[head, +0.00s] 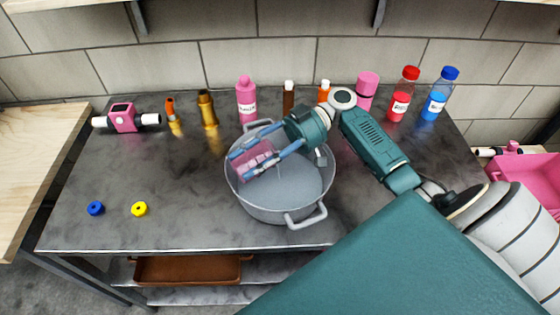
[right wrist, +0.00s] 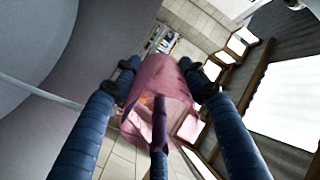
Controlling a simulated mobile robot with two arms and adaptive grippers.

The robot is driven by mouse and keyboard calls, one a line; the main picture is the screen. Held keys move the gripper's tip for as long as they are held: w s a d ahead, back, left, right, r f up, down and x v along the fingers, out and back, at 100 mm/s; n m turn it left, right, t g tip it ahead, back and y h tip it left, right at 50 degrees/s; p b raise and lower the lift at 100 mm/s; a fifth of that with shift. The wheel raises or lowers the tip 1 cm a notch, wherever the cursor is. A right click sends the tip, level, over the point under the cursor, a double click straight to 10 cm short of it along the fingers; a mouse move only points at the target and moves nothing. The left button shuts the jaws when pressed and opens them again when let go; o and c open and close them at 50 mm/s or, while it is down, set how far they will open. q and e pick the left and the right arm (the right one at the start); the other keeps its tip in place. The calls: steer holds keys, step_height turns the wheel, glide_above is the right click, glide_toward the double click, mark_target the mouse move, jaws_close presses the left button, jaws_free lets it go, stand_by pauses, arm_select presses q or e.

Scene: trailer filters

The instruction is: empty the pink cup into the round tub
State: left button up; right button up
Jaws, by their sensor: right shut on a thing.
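The pink cup (head: 255,160) is see-through and lies tilted on its side over the left part of the round tub (head: 290,213). My right gripper (head: 252,160) is shut on the cup, with its blue fingers on either side of it. In the right wrist view the cup (right wrist: 160,105) sits between the two fingers, and its inside shows some small orange and pale shapes that I cannot make out. The tub is grey metal with two handles, and its visible floor looks bare. My left gripper is not in view.
Behind the tub stand a pink bottle (head: 246,101), a brown bottle (head: 288,97), a pink container (head: 366,92), a red bottle (head: 403,95) and a blue bottle (head: 438,96). Blue (head: 96,208) and yellow (head: 139,209) rings lie at front left. The table's left middle is clear.

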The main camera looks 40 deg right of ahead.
mark_target(254, 154)
steer(key=shift+d+r+y+b, duration=0.15)
steer(key=shift+r+y+b, duration=0.3)
steer(key=shift+y+b, duration=0.5)
stand_by(0.4)
steer(key=shift+c, duration=0.7)
steer(key=shift+r, duration=0.2)
steer(key=shift+d+r+y+b, duration=0.25)
steer(key=shift+r+y+b, duration=0.35)
steer(key=shift+r, duration=0.2)
steer(key=shift+r, duration=0.15)
steer(key=shift+d+r+y, duration=0.2)
steer(key=shift+r+y, duration=0.3)
steer(key=shift+r, duration=0.5)
steer(key=shift+d+r+y, duration=0.2)
steer(key=shift+r+y, duration=0.25)
steer(key=shift+r, duration=0.5)
